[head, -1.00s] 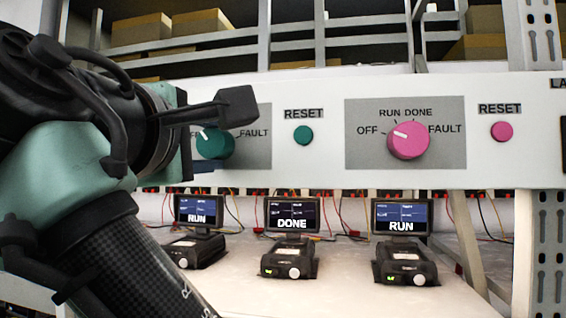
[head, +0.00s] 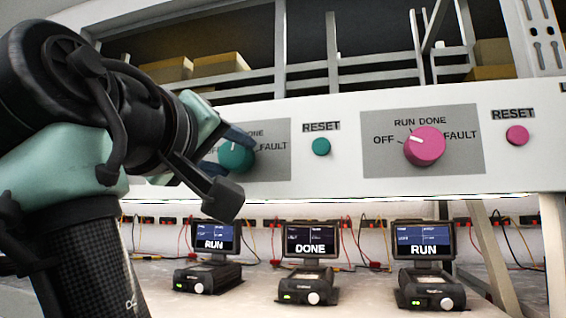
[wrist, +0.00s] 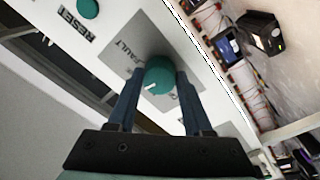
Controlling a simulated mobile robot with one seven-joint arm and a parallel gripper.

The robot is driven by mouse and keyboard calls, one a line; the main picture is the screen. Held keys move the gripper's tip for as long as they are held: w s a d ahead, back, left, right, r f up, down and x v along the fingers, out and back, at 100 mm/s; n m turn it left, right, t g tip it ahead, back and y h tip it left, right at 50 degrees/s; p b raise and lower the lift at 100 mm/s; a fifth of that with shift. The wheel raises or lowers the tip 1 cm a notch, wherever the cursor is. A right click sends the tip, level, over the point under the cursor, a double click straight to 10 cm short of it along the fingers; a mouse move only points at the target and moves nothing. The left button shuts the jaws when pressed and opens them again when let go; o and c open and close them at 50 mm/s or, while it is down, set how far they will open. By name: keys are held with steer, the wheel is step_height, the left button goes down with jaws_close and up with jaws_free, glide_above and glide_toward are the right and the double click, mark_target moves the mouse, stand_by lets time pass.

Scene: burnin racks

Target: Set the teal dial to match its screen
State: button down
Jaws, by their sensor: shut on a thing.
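The teal dial (head: 236,157) is on the left part of the white panel. It also shows in the wrist view (wrist: 160,78). My gripper (wrist: 159,84) is shut on it, with one blue finger on each side. The dial's white mark points roughly upward on the panel, on the RUN and DONE side. My gripper hides part of the labels, so I cannot tell which of these two it meets. The screen below the dial (head: 214,240) reads RUN. The middle screen (head: 310,240) reads DONE.
A pink dial (head: 424,146) is to the right, with a RUN screen (head: 423,239) below it. A teal RESET button (head: 321,146) and a pink RESET button (head: 517,135) are on the same panel. Several cables hang behind the screens.

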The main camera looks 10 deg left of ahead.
steer(key=shift+m, duration=0.9)
steer(key=shift+r, duration=0.1)
steer(key=shift+c, duration=1.6)
jaws_free()
